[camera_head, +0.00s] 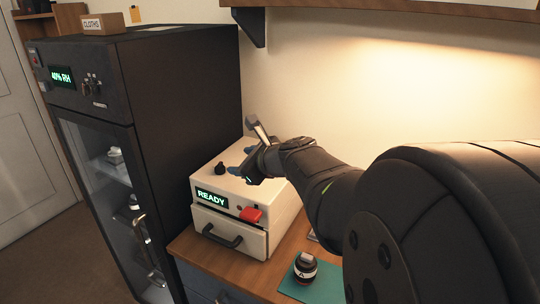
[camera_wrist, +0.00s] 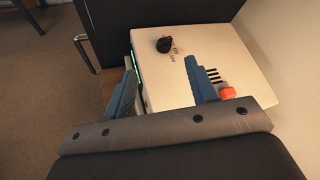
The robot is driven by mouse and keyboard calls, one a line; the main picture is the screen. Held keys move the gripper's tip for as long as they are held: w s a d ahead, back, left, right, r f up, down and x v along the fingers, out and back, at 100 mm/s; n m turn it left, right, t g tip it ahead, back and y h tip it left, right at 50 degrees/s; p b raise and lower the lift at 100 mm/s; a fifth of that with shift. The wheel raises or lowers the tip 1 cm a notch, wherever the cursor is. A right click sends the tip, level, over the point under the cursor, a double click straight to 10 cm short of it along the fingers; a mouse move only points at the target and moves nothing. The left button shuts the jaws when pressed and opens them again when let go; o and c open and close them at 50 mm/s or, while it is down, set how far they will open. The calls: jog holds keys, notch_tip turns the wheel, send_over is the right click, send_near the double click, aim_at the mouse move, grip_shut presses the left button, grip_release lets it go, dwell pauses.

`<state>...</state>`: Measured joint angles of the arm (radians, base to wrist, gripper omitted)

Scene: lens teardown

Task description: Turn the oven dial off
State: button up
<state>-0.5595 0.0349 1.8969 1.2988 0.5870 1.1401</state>
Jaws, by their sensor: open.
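The oven is a white box (camera_head: 270,210) with a green READY display (camera_head: 212,196) and a drawer with a dark handle. A black dial (camera_head: 221,168) stands on its top near the left edge. My gripper (camera_head: 243,163) is above the oven top, right of the dial in the head view. In the wrist view its blue fingers (camera_wrist: 163,76) are spread, with nothing between them. The dial is apart from both fingers.
A tall dark cabinet (camera_head: 180,90) with a 40% RH display stands left of the oven. A red part (camera_head: 251,214) sits on the oven front. A wooden shelf (camera_head: 420,8) hangs above.

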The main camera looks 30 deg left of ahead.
aim_at(221, 167)
jog(key=w+a+f+m, duration=0.2)
jog(key=a+f, duration=0.1)
jog(key=a, duration=0.1)
jog(key=w+a+f+m+t, duration=0.1)
jog(key=w+a+f+m, duration=0.1)
jog(key=a+f, duration=0.1)
jog(key=w+a+f+m+t, duration=0.1)
jog(key=w+a+f+m, duration=0.1)
jog(key=a, duration=0.3)
jog(key=shift+w+a+f+m, duration=0.15)
jog(key=shift+f+m, duration=0.05)
jog(key=shift+f, duration=0.25)
jog(key=shift+w+a+f+m, duration=0.1)
jog(key=shift+f+m, duration=0.1)
jog(key=shift+f, duration=0.25)
jog(key=c, duration=1)
